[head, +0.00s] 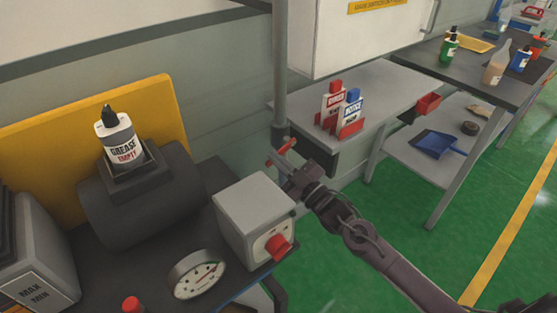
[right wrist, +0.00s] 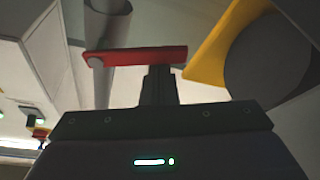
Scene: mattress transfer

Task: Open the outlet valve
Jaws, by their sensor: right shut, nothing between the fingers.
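The outlet valve's red lever (head: 283,147) sits at the lower end of a grey vertical pipe (head: 280,85) in the head view. In the right wrist view the red lever (right wrist: 140,56) lies crosswise in front of the fingertips, with the pipe (right wrist: 104,35) behind its left end. My right gripper (head: 284,164) reaches in from the lower right, just under the lever. Its fingers (right wrist: 159,78) are shut and hold nothing. The tips are at or very near the lever; I cannot tell whether they touch. My left gripper is not in view.
A grey box with a red knob (head: 278,246) and a round gauge (head: 197,274) stand close on the left. A grease bottle (head: 118,138) sits on a dark motor. Green floor is open beyond.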

